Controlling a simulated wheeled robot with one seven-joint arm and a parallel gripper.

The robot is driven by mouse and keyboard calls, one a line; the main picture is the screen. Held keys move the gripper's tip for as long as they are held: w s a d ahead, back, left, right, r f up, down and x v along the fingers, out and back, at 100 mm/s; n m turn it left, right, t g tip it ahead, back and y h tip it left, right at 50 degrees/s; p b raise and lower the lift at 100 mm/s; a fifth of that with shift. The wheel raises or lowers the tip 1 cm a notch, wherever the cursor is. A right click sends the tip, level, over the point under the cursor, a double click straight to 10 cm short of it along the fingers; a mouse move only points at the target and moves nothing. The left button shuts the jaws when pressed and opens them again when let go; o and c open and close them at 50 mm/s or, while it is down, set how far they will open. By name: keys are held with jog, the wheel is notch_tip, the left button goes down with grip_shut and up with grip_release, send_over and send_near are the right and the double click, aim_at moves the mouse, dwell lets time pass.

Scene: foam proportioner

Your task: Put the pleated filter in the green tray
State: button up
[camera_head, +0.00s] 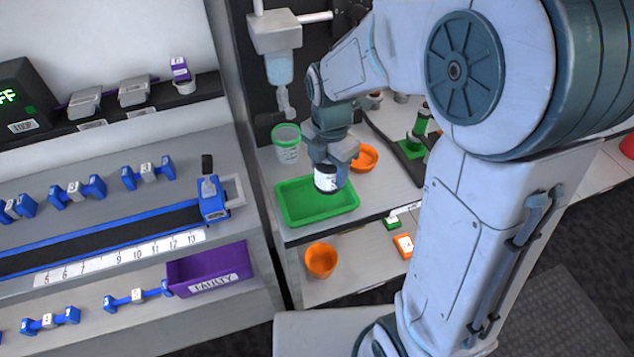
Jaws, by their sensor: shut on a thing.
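The pleated filter (325,181), a short white cylinder with dark ends, is held in my gripper (330,167). My gripper is shut on it and points down. The green tray (291,213) lies on the grey counter, and the filter shows in front of its right half. From this one view I cannot tell how far the filter is above the tray floor, or whether it touches it. The visible part of the tray floor is empty. My gripper partly hides the tray's back right edge.
A clear cup with a green rim (287,146) stands behind the tray. An orange bowl (365,157) sits close behind my gripper at the right. A purple bin (205,270) marked FAULTY stands to the left.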

aim_at(316, 186)
jog(key=a+f, duration=0.1)
jog(key=a, duration=0.1)
jog(key=shift+s+a+f, duration=0.1)
jog(key=shift+a+f, duration=0.2)
jog(key=shift+f, duration=2)
jog(key=shift+f, duration=0.2)
jog(key=o, duration=1.1)
jog(key=shift+r, duration=0.1)
